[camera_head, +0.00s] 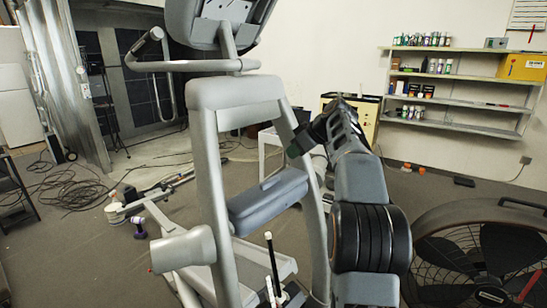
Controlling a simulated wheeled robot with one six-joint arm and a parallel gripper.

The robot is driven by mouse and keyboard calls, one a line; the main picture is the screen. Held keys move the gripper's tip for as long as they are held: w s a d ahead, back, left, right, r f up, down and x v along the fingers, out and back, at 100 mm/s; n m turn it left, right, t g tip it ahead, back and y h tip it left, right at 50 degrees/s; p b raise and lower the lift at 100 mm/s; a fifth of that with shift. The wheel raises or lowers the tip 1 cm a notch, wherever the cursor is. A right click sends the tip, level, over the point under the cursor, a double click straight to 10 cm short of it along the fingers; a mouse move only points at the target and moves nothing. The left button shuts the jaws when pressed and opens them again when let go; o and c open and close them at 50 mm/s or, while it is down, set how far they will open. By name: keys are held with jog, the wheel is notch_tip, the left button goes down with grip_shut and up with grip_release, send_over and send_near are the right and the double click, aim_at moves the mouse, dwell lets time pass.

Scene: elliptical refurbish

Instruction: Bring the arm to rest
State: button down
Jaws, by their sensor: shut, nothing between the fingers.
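My arm rises from the bottom right of the head view, with its thick dark joint low and its forearm reaching up and away. My gripper (297,147) is at the far end, bent to the left and small in the picture. It is shut, and I see nothing held in it. It overlaps the right upright of the grey elliptical machine (207,150) in the picture. I cannot tell whether they touch. The elliptical's console (216,20) is at the top, and its lower parts are partly hidden.
A large drum fan (480,215) stands at the right, near my arm. Wall shelves (470,104) hold bottles and a yellow box (522,67). A cabinet (364,117) stands behind my arm.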

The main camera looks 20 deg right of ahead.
jog(key=shift+s+r, duration=0.15)
notch_tip(320, 180, down, 10)
jog(key=s+d+m+g+h, duration=0.1)
jog(key=s+m+g+h, duration=0.15)
jog(key=m, duration=0.45)
jog(key=s+a+f+h, duration=0.1)
jog(key=s+a+f, duration=0.4)
jog(key=s+a, duration=0.4)
jog(key=s+a+f+h, duration=0.1)
jog(key=s+a+f, duration=0.4)
jog(key=s+a, duration=0.4)
jog(key=s, duration=0.6)
jog(key=shift+s+a, duration=0.15)
jog(key=shift+s, duration=0.1)
jog(key=shift+h, duration=0.25)
